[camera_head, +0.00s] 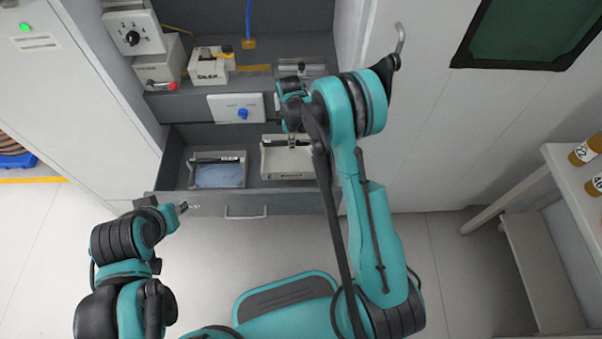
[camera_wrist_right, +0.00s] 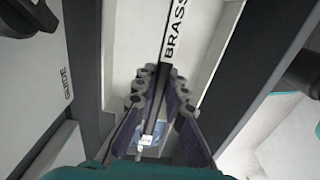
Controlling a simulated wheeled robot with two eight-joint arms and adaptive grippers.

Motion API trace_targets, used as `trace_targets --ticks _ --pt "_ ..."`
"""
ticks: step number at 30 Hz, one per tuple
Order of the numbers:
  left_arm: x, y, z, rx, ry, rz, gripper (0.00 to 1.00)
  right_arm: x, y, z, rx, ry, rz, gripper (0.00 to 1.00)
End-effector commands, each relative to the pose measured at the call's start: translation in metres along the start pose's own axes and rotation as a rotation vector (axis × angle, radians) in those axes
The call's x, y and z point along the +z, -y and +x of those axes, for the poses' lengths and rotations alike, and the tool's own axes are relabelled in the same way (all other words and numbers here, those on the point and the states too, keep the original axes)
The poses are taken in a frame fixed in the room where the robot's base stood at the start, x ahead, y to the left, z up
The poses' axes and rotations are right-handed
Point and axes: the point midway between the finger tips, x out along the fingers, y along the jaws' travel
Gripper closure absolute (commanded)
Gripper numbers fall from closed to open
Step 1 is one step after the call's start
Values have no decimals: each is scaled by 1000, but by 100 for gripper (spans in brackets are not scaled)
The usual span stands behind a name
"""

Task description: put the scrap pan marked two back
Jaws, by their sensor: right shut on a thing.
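A pale pan (camera_head: 288,162) with a dark handle bar sits in the right part of the open grey drawer (camera_head: 235,204). My right gripper (camera_head: 294,139) is over its back edge, shut on it. In the right wrist view the right gripper's fingers (camera_wrist_right: 158,88) close around a thin dark bar of the pan, beside lettering that reads BRASS. A second pan (camera_head: 218,174) with bluish contents sits in the drawer's left part. No number two is readable on either pan. My left gripper (camera_head: 183,207) is in front of the drawer's left corner; its finger state is too small to tell.
A white table with brown jars (camera_head: 586,150) is at the right. The floor before the drawer is clear.

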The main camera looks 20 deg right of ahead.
Motion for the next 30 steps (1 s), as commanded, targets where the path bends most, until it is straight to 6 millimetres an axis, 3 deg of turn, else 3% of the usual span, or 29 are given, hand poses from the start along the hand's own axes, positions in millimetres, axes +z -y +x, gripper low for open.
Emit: trace_targets --ticks 11,30 --pt "1 0 2 0 0 0 68 0 0 6 0 0 -7 100" --pt "26 0 36 0 0 0 68 0 0 98 0 0 -6 100"
